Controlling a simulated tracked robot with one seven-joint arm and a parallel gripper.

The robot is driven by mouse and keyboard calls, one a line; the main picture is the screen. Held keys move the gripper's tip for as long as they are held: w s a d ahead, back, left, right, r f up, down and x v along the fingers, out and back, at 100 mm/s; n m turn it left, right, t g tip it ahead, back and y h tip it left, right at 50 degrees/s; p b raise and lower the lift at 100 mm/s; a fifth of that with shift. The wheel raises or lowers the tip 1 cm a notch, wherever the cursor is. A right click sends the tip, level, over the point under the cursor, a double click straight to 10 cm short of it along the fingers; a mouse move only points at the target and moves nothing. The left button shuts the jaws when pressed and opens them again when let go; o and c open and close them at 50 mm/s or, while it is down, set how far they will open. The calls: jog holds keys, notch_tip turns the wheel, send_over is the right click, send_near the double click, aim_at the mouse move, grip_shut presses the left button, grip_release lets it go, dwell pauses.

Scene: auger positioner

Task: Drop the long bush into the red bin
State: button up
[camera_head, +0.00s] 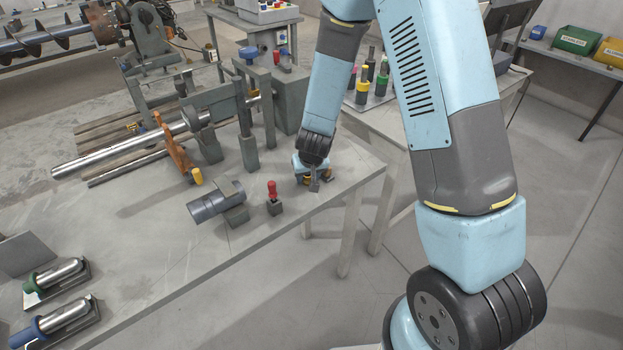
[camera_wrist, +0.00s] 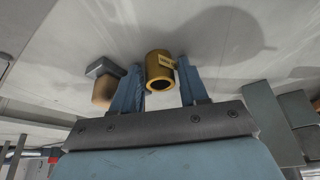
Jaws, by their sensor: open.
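My gripper (camera_wrist: 160,72) is open, with one finger on each side of a gold bush (camera_wrist: 161,68) in the wrist view. The bush is a short hollow cylinder with a small label too blurred to read, and its dark bore faces the camera. I cannot tell whether it is the long bush or whether either finger touches it. In the head view my gripper (camera_head: 315,180) is low over the right end of the table, and hides most of what is there. No red bin shows in either view.
A red-handled plug in a grey block (camera_head: 274,198) and a grey cylinder on a stand (camera_head: 217,202) are left of my gripper. A tan cylinder (camera_wrist: 103,92) lies close to the left finger. Green (camera_head: 577,40) and yellow (camera_head: 611,52) bins stand far right.

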grip_shut()
dwell(0.4)
jog(key=shift+r, duration=4.95)
